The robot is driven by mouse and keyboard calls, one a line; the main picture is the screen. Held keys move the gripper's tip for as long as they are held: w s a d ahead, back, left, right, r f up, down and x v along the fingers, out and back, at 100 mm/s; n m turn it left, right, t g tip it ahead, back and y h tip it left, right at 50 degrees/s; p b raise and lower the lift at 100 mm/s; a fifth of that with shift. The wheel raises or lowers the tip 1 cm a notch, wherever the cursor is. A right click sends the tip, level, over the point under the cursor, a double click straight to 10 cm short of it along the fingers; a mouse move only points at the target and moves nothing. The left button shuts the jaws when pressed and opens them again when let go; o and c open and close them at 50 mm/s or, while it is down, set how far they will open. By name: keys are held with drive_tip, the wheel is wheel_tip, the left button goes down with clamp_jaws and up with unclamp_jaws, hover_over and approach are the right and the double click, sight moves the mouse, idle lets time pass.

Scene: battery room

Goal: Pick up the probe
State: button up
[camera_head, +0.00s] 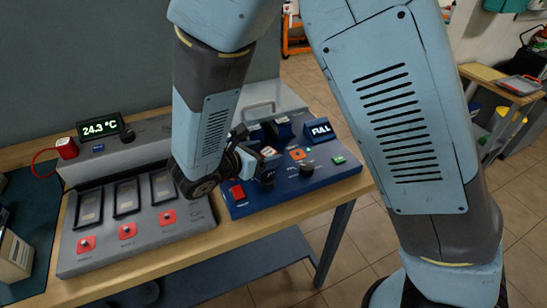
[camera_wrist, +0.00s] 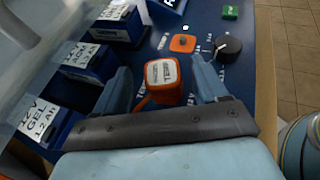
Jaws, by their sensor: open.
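An orange block with a white printed label (camera_wrist: 163,74) stands on the blue tester panel, and it seems to be the probe. It shows small in the head view (camera_head: 268,151), partly hidden by my gripper. An orange strip, perhaps a cable, runs from its lower left. My gripper (camera_wrist: 163,84) is open, with one finger to each side of the block; I cannot tell whether they touch it. In the head view my gripper (camera_head: 252,152) is over the panel's left part. A red piece with a red cable (camera_head: 66,148) sits by the temperature display at far left.
Several small labelled batteries (camera_wrist: 88,62) stand left of my gripper. A grey charger unit (camera_head: 138,238) fills the bench's left.

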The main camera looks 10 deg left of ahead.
sight(267, 152)
drive_tip(key=x, duration=0.4)
drive_tip(key=shift+c, duration=0.4)
drive_tip(key=c, duration=1.1)
